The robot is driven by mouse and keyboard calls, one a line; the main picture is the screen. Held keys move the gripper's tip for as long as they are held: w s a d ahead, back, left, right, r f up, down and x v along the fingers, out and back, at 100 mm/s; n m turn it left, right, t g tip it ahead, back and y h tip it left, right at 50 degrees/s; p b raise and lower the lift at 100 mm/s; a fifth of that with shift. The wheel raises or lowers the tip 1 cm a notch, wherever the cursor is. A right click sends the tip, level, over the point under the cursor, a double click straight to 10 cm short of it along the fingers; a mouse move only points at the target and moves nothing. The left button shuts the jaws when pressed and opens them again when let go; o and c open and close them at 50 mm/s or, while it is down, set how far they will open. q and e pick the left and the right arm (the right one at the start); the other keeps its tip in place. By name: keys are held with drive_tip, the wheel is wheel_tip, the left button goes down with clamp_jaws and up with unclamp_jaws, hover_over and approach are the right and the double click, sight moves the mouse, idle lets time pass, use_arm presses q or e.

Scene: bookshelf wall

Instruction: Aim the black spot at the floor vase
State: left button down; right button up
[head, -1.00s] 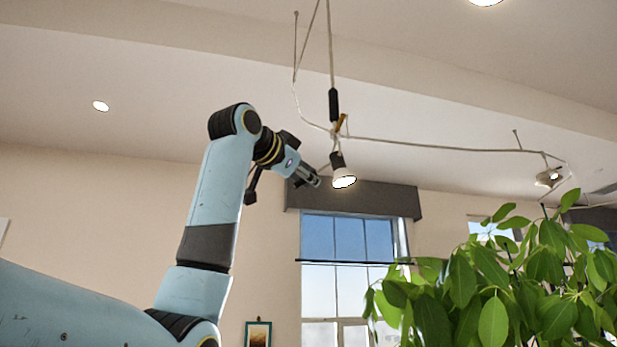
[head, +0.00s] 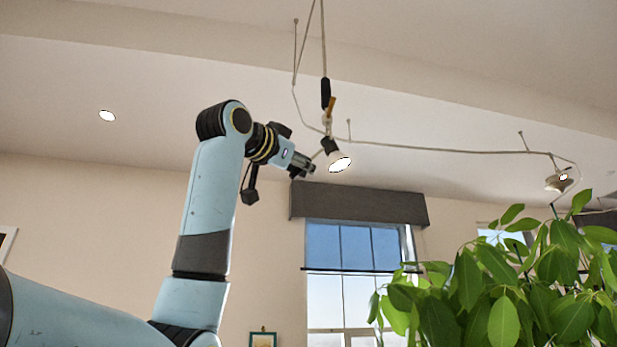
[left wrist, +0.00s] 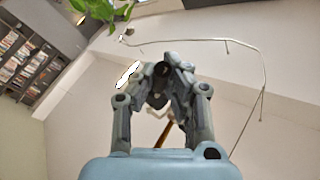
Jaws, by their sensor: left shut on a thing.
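The black spot (head: 329,146) hangs from the ceiling cable rail in the head view, with a black neck and a lit round face tilted down to the right. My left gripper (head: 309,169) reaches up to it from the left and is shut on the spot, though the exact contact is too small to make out. In the left wrist view, the fingers (left wrist: 176,68) close around a dark part of the spot (left wrist: 160,71), and its bright face (left wrist: 128,74) shows to their left. No floor vase is seen in either view. My right gripper is not in view.
The thin rail (head: 440,150) runs right to another lamp (head: 560,181). An orange-brown piece (head: 331,104) sits above the spot. A leafy plant (head: 500,290) fills the lower right, before a window (head: 350,250). Bookshelves (left wrist: 30,60) stand at upper left in the wrist view.

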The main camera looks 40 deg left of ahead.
use_arm(q)
drive_tip(key=shift+w+f, duration=0.1)
drive_tip(key=shift+f, duration=0.15)
drive_tip(key=c, duration=1.7)
unclamp_jaws()
drive_tip(key=shift+o, duration=1)
drive_tip(key=shift+d, duration=0.1)
drive_tip(key=shift+o, duration=0.7)
drive_tip(key=shift+r, duration=0.1)
drive_tip(key=shift+s, duration=0.4)
drive_tip(key=s+f, duration=0.2)
drive_tip(key=s, duration=0.9)
drive_tip(key=shift+d, duration=0.25)
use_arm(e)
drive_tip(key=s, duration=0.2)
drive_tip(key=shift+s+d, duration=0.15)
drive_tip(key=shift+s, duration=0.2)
